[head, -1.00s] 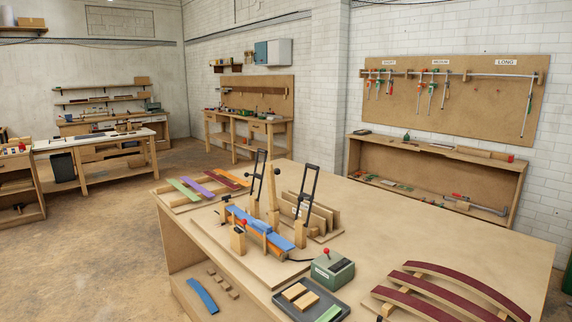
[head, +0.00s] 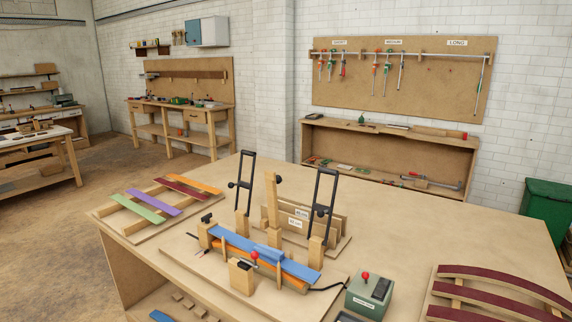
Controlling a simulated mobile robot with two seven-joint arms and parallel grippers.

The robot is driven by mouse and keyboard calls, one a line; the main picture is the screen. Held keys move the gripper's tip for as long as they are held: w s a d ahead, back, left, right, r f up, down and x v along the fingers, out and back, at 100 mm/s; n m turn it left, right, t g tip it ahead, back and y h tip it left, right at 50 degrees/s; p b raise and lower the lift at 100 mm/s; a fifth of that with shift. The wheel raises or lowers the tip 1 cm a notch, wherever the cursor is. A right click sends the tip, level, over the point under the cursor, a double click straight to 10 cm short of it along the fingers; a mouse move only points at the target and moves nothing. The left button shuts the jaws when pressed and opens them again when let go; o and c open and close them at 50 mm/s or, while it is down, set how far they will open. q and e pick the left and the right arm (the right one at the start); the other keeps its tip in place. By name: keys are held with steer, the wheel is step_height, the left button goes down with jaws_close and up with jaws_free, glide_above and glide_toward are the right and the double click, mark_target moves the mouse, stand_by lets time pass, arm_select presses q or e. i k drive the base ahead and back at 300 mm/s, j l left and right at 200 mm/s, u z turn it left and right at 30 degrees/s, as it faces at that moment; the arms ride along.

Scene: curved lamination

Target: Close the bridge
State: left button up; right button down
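A press jig stands on a base board (head: 185,252) on the large bench. A blue strip (head: 235,240) lies along it over an orange strip (head: 290,282), among wooden blocks; a shorter blue piece (head: 268,250) sits on top. Two black frames, left (head: 244,180) and right (head: 323,205), stand upright behind the strips on wooden posts, with side knobs. A wooden post (head: 272,200) rises between them. The frames look raised, not lying across the strips; I cannot tell which part is the bridge. Neither of my grippers is in view.
A green control box (head: 368,295) with a red knob sits right of the jig. Colored strips lie on a rack (head: 130,233) at left, and dark red curved strips (head: 500,280) at right. A green bin (head: 545,213) stands beyond the bench. The bench's right middle is clear.

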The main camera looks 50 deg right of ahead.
mark_target(271, 180)
steer(key=i+j+z, duration=0.75)
steer(key=i+l, duration=0.1)
